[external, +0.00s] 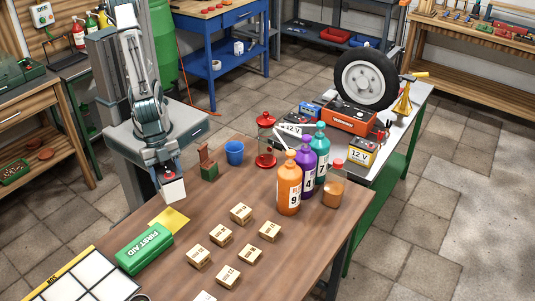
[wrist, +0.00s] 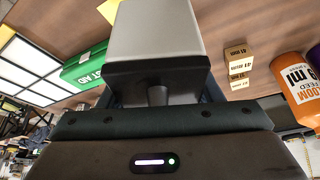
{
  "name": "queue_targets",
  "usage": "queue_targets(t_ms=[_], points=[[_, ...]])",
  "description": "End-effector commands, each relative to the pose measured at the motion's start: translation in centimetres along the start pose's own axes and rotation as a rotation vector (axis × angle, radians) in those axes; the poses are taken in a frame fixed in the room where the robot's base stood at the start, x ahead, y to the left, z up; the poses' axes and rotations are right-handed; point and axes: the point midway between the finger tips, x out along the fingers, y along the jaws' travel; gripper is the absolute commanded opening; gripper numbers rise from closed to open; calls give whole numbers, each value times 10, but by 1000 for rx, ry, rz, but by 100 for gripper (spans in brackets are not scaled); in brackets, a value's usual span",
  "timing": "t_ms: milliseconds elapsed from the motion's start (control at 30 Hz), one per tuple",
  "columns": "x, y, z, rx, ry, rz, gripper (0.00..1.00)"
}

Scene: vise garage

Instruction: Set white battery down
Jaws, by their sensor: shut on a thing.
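The white battery (external: 174,191) is a white block with a dark end, held above the near left part of the brown wooden table (external: 190,262). My gripper (external: 168,175) is shut on it from above. In the wrist view the battery (wrist: 156,32) fills the top middle, pale grey with its dark end toward my gripper (wrist: 157,97); the fingertips are mostly hidden by it. A flat yellow patch (external: 171,218) lies on the table just below the battery in the external view. A gap seems to show between battery and tabletop.
A green first aid box (external: 144,248) and a white-squared panel (external: 88,280) lie near left. Several small wooden blocks (external: 221,235) stand mid-table. Bottles, including an orange one (external: 288,189), a blue cup (external: 235,153) and a red lantern (external: 266,140) stand farther back.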

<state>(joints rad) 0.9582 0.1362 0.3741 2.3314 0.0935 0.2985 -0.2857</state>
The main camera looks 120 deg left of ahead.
Motion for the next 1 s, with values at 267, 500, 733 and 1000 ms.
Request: queue_targets(t_ms=[267, 500, 733, 1000], points=[[26, -32, -7, -7, 3, -2, 1], [45, -56, -12, -7, 3, -2, 1], [62, -76, -17, -5, 4, -2, 1], [70, -84, -18, -2, 3, -1, 1]])
